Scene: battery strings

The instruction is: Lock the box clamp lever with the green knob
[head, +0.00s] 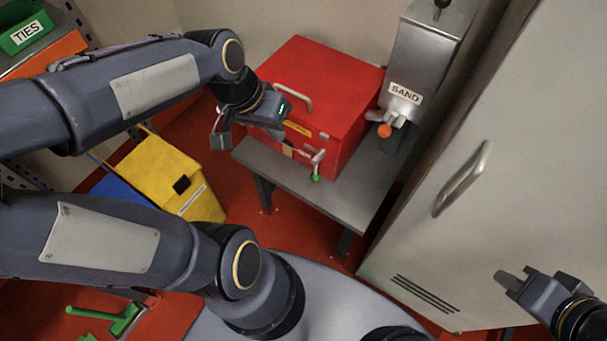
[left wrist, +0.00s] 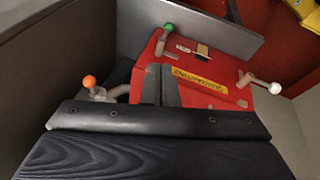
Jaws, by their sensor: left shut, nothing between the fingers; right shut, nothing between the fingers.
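The red box (head: 325,85) stands on a grey bench. Its front carries a pale clamp lever (head: 319,158) ending in a green knob (head: 315,177), which hangs at the lower right of the front face. In the left wrist view the green knob (left wrist: 168,27) shows beyond the shut fingers, clear of them. A second lever with a white knob (left wrist: 275,88) is at the right there. My left gripper (head: 274,124) is shut and empty at the box's front left top edge, apart from the green knob. My right gripper (head: 510,279) is shut and empty, far right, before the cabinet.
A sand dispenser (head: 423,60) with an orange knob (head: 384,131) stands right of the box. A grey cabinet (head: 500,150) closes off the right. The bench (head: 345,204) has bare room before the box. A yellow bin (head: 160,170) stands on the floor at left.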

